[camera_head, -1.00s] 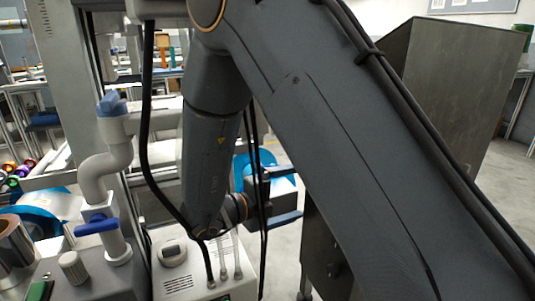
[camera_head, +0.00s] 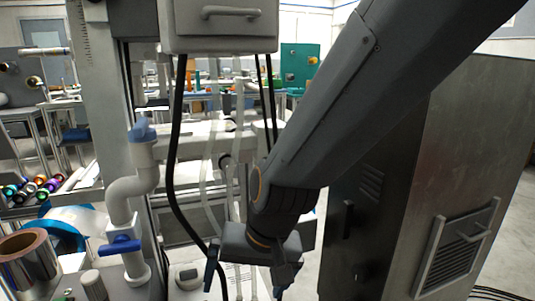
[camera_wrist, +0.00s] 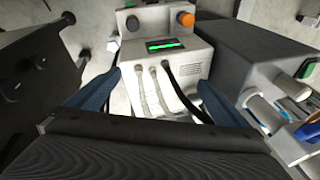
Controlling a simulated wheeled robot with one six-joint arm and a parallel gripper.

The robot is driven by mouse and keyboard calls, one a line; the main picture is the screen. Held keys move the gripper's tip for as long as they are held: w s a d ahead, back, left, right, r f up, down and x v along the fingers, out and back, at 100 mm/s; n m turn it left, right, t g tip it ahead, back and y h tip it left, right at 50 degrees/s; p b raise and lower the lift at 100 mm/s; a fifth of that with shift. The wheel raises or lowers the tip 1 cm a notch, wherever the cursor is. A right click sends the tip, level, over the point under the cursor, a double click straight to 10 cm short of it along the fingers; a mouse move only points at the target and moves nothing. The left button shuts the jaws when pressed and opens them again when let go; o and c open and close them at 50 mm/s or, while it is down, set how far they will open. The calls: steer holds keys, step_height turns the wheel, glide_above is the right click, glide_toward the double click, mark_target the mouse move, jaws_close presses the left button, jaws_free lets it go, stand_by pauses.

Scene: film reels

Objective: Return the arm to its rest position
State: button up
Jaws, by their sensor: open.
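My arm reaches in from the upper right of the head view and bends down at the wrist. My gripper (camera_head: 248,277) is at the lower middle of that view, pointing down, with its two dark blue fingers spread apart. In the wrist view the fingers (camera_wrist: 160,82) stand wide apart at left and right. Nothing shows between them except a white box (camera_wrist: 168,62) farther below, with a green display and several cables.
A grey metal cabinet (camera_head: 428,165) stands close at right of my arm. White pipes with a blue valve (camera_head: 122,246) and a blue reel (camera_head: 67,235) are at left. Coloured rolls (camera_head: 32,188) lie farther back. Pale floor shows between gripper and cabinet.

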steer(key=s+d+n+g+h, duration=0.25)
steer(key=s+d+n, duration=0.25)
steer(key=s+d, duration=0.3)
steer(key=d+r+m+p, duration=0.6)
steer(key=d+r+p, duration=0.9)
steer(key=r+p, duration=0.5)
steer(key=p, duration=0.3)
steer(key=shift+s+h+p, duration=0.15)
steer(key=shift+h+p, duration=0.2)
